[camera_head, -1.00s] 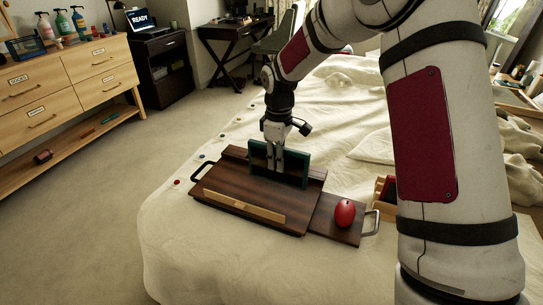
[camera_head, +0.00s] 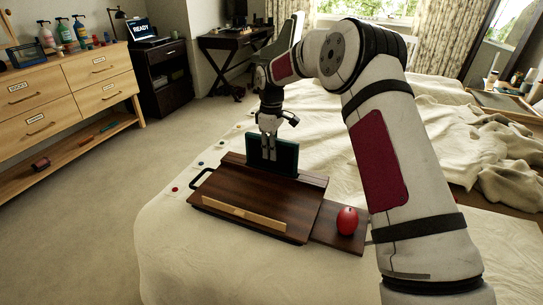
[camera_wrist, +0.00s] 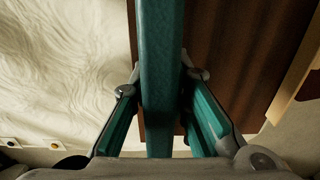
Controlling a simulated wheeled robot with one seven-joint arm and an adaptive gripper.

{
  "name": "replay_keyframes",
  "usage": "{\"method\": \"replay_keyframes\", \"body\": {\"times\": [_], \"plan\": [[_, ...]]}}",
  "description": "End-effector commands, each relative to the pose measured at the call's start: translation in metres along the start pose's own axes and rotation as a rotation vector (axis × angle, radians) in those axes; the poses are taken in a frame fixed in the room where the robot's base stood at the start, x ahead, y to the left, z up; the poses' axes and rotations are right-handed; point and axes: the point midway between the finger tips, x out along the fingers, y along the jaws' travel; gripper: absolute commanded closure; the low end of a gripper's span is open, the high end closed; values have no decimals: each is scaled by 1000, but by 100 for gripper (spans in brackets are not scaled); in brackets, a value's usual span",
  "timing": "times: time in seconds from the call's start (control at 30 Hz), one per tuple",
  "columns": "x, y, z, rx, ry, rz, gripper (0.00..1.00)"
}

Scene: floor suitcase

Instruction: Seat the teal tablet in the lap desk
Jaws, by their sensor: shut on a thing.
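The teal tablet (camera_head: 286,157) stands upright on edge at the back of the dark wooden lap desk (camera_head: 255,202), by its raised rear rail (camera_head: 312,179). My gripper (camera_head: 268,156) is shut on the tablet's upper part from above. In the wrist view the tablet (camera_wrist: 160,60) shows edge-on between the two fingers of my gripper (camera_wrist: 165,85), with dark wood (camera_wrist: 225,60) to its right. The tablet's lower edge meets the rail area; I cannot tell whether it sits inside a slot there.
The lap desk lies on a bed (camera_head: 190,245) with a cream cover. A red mouse (camera_head: 347,220) sits on the desk's right extension, and a pale wood strip (camera_head: 243,214) runs along its front. A dresser (camera_head: 70,85) stands at the left beyond open floor.

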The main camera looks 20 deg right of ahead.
Motion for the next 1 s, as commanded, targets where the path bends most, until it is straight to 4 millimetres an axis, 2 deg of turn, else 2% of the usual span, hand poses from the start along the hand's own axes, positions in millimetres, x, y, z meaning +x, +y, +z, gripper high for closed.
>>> {"method": "replay_keyframes", "body": {"times": [0.03, 0.13, 0.5, 0.53, 0.6, 1.0], "plan": [[9, 0, 0, 0, -1, -1, 100], [18, 1, 0, 0, 1, 2, 100], [22, 0, 0, 0, 1, 2, 100], [23, 0, 0, 0, 1, 1, 81], [22, 0, 0, 0, 1, 1, 66], [17, 0, 0, 0, 2, 2, 64]]}}
